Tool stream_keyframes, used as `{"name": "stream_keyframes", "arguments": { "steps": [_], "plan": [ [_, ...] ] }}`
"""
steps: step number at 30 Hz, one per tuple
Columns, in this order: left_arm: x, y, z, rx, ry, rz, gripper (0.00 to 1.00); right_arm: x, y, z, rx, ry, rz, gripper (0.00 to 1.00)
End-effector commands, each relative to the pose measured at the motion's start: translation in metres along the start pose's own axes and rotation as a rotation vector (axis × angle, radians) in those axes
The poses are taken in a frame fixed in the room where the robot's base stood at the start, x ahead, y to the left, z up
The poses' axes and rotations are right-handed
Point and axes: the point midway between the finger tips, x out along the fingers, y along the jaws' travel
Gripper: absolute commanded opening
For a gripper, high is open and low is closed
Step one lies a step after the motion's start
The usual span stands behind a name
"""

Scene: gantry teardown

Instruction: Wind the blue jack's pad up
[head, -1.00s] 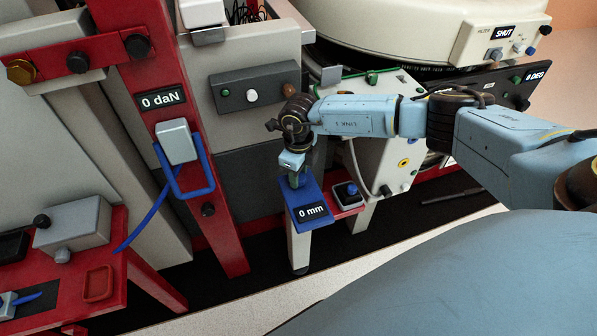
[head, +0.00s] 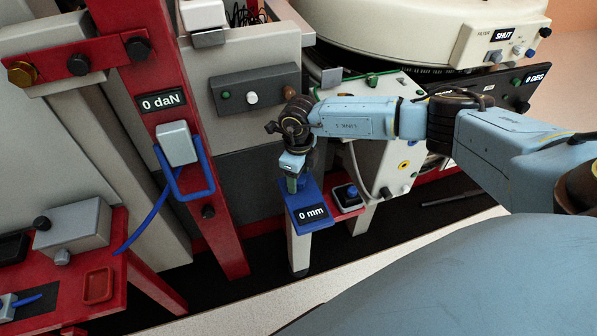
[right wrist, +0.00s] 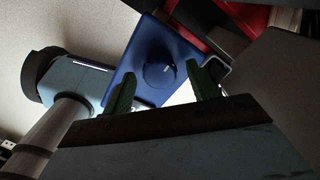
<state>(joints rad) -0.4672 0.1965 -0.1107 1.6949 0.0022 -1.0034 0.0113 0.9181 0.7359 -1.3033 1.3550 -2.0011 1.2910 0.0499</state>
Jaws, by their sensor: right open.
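The blue jack (head: 309,213) stands low in the middle of the head view, with a display reading "0 mm". The right wrist view shows the jack's blue top (right wrist: 135,60) with a round blue knob (right wrist: 158,76) on it. My right gripper (head: 292,182) is over the jack's far end, pointing down. In the right wrist view its two green fingers (right wrist: 158,88) are open, one on either side of the knob in the picture; I cannot tell how far above it they are. The jack's pad cannot be made out. My left gripper is not in view.
A red post (head: 190,105) with a "0 daN" display and a blue handle (head: 186,185) stands left of the jack. A grey panel (head: 254,90) is behind. Pale floor lies in front.

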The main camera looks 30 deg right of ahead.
Motion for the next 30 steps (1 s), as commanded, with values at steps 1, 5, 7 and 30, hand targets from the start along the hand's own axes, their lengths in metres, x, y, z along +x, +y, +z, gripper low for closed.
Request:
{"name": "stream_keyframes", "arguments": {
  "steps": [1, 5, 7, 30],
  "plan": [
    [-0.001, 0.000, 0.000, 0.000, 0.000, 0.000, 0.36, -0.001, 0.000, 0.000, 0.000, 0.000, 0.000, 0.59],
    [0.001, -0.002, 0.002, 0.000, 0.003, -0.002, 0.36, -0.011, 0.000, 0.000, 0.000, -0.001, 0.000, 0.59],
    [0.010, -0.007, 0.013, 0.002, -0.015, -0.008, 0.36, -0.021, -0.001, 0.000, 0.001, -0.002, 0.000, 0.59],
    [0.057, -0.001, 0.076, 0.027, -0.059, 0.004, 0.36, -0.134, 0.000, 0.000, -0.001, -0.001, 0.000, 0.59]
  ]
}}
